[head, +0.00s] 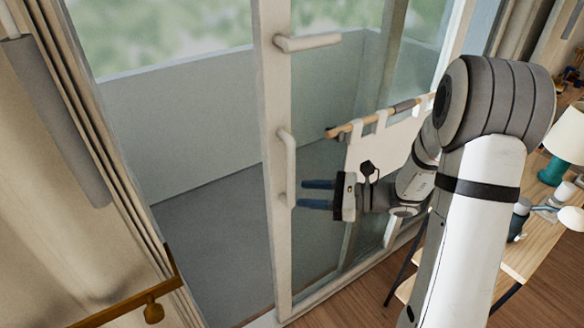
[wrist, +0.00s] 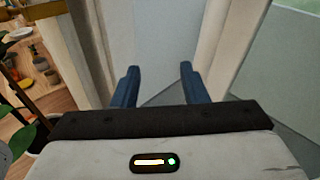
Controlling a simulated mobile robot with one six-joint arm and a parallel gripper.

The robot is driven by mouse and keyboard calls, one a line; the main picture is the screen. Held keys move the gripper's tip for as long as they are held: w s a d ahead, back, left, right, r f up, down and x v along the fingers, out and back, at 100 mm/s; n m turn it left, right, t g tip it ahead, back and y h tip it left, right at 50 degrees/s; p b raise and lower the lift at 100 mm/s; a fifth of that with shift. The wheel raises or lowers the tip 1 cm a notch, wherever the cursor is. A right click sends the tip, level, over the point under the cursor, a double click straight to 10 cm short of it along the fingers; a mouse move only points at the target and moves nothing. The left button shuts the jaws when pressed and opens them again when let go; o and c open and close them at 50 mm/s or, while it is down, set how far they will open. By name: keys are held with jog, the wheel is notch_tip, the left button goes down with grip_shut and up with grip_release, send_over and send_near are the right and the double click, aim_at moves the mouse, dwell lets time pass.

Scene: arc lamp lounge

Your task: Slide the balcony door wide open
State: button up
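The balcony door shows in the head view as a pale upright stile (head: 276,235) with glass to its right. A white vertical pull handle (head: 289,150) is fixed to the stile, and a lever-like handle (head: 308,43) sits higher up. My gripper (head: 301,194) is open, its two blue fingers pointing left toward the stile, near the handle's lower end. I cannot tell whether the fingers touch the door. In the wrist view my gripper (wrist: 160,68) is open with nothing held between the fingertips; pale upright surfaces stand beyond them.
Left of the stile is a broad view of the balcony floor (head: 215,240) and low wall (head: 180,120). A white cloth (head: 375,145) hangs from a wooden rod (head: 345,128) close to my arm. A table with a teal lamp (head: 556,170) stands right. A brass rail (head: 125,303) is lower left.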

aim_at(291, 177)
jog(key=w+d+f+m+t, duration=0.1)
jog(key=w+d+m+t, duration=0.1)
jog(key=w+m+t, duration=0.15)
jog(key=shift+y, duration=0.3)
jog(key=x, duration=0.2)
jog(key=p+x, duration=0.1)
jog(key=x, duration=0.2)
jog(key=p+x, duration=0.1)
jog(key=x, duration=0.2)
jog(key=shift+w+d, duration=0.15)
jog(key=shift+w, duration=0.15)
grip_shut()
